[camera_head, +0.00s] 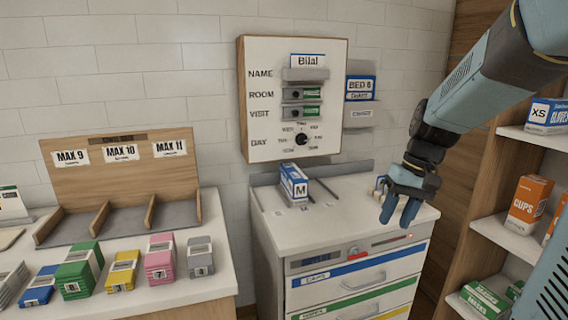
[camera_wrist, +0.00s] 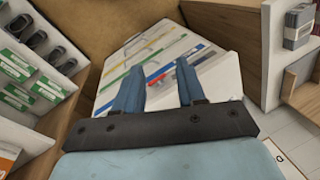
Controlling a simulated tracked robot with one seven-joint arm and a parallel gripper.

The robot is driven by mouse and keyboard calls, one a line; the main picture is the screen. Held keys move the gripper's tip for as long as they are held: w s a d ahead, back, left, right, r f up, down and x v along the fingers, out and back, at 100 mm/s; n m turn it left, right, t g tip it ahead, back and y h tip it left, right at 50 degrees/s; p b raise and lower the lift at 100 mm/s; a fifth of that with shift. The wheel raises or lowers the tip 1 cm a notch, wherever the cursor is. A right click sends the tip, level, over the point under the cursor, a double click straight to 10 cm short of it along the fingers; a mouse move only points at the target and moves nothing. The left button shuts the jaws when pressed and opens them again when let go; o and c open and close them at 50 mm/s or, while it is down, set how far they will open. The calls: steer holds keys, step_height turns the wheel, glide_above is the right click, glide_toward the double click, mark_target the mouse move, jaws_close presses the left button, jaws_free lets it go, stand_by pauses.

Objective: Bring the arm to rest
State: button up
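My arm (camera_head: 480,85) reaches in from the upper right in the head view. My gripper (camera_head: 400,215) hangs over the right part of the white drawer cart (camera_head: 345,230), with its blue fingers pointing down. In the wrist view my gripper (camera_wrist: 158,72) shows two blue fingers apart, with nothing between them. The cart (camera_wrist: 150,45) lies beyond the fingertips there.
A box marked M (camera_head: 294,185) stands on the cart. Shelves with a CUPS box (camera_head: 528,203) and a gloves box (camera_head: 546,114) stand close at right. A white counter (camera_head: 150,290) with several coloured boxes and a wooden divider (camera_head: 118,185) is at left. A wall board (camera_head: 262,120) hangs behind.

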steer(key=s+a+r+t+h, duration=0.1)
steer(key=s+r+t, duration=0.4)
steer(key=s, duration=0.7)
steer(key=shift+r+t+h, duration=0.3)
steer(key=shift+r+h, duration=0.35)
steer(key=shift+h, duration=0.15)
